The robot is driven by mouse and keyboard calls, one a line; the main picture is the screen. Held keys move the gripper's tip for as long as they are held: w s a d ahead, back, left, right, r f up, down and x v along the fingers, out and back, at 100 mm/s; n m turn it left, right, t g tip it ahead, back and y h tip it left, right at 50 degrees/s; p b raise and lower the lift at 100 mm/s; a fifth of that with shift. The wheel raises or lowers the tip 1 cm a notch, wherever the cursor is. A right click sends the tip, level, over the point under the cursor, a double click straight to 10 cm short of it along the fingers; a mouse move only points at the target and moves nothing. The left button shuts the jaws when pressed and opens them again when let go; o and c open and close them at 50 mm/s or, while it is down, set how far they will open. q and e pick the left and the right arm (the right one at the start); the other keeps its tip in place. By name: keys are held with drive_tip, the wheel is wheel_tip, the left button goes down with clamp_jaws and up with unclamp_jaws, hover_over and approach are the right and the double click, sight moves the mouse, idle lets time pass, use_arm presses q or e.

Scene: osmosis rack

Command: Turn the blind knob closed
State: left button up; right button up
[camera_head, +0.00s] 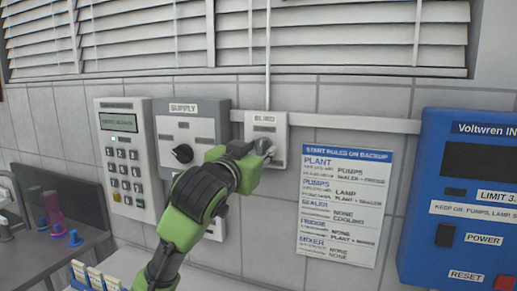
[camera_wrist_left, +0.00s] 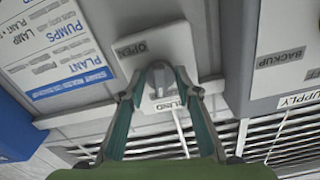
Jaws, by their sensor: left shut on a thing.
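The blind control (camera_head: 281,126) is a small white box on the wall, labelled BLIND, with a rod running up from it to the window blind (camera_head: 340,45). My left gripper (camera_head: 266,149) is at the lower part of this box and mostly covers its knob. In the left wrist view the grey knob (camera_wrist_left: 160,78) sits between the two fingertips of my left gripper (camera_wrist_left: 163,88), which are closed on its sides. The word OPEN shows on the box beside the knob. The blind's slats show gaps between them. My right gripper is in neither view.
A grey SUPPLY box (camera_head: 190,125) with a black knob is just left of the blind control. A keypad panel (camera_head: 125,150) is further left. A rules sheet (camera_head: 345,200) and a blue Voltwren unit (camera_head: 465,200) are to the right. A counter with small coloured items is at lower left.

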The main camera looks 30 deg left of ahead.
use_arm(q)
drive_tip(key=shift+d+f+n, duration=0.1)
drive_tip(key=shift+f+n, duration=0.1)
drive_tip(key=shift+n, duration=0.9)
drive_tip(key=shift+p, duration=0.3)
drive_tip(key=o, duration=1.1)
drive_tip(key=shift+r, duration=0.1)
drive_tip(key=shift+s, duration=0.1)
drive_tip(key=v, duration=0.7)
drive_tip(key=shift+s, duration=0.15)
